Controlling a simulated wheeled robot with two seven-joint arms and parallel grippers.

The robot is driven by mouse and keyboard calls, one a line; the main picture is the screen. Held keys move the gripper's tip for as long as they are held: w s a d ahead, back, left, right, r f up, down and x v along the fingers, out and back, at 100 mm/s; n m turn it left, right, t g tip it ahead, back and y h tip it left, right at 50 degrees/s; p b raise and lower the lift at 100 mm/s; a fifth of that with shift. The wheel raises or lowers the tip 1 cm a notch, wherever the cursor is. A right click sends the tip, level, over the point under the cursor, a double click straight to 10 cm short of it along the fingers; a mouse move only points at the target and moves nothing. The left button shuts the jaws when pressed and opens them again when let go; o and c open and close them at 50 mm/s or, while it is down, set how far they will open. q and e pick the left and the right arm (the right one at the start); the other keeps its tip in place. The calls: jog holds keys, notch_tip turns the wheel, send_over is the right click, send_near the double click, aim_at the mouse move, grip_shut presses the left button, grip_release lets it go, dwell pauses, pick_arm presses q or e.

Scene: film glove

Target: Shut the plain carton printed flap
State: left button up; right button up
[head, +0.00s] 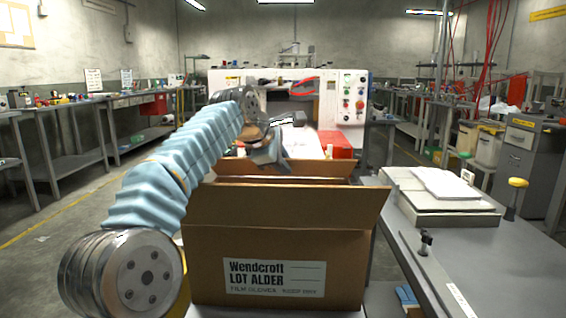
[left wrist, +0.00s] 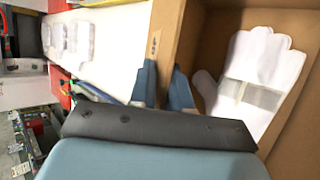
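The brown carton (head: 205,250) stands in front of me, with a white label on its near face reading "Wendcroft LOT ALDER". Its near flap (head: 285,207) is folded out toward me, and another flap (head: 320,168) stands at the far side. In the left wrist view the carton's inside (left wrist: 300,130) holds a white glove (left wrist: 262,75) with a grey band. My left gripper (head: 268,155) is over the carton's far left part. Its two blue-grey fingertips (left wrist: 164,88) are apart, with a cardboard strip (left wrist: 166,35) bearing a small mark between them. I cannot tell whether they touch it. My right gripper is out of view.
A grey table (head: 500,260) on the right bears a stack of white sheets (head: 445,184) and a metal strip. A white machine (head: 225,85) and a red box (head: 336,143) are behind the carton. Benches line both sides, with open floor at left.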

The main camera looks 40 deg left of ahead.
pick_arm(q)
jog(key=shift+o, duration=1.1)
jog(key=shift+f, duration=0.5)
jog(key=shift+r, duration=0.1)
jog(key=shift+r, duration=0.2)
jog(key=p+v, duration=0.2)
jog(key=v, duration=1.1)
jog(key=shift+s, duration=0.2)
jog(key=shift+a+r, duration=0.1)
jog(key=shift+r, duration=0.05)
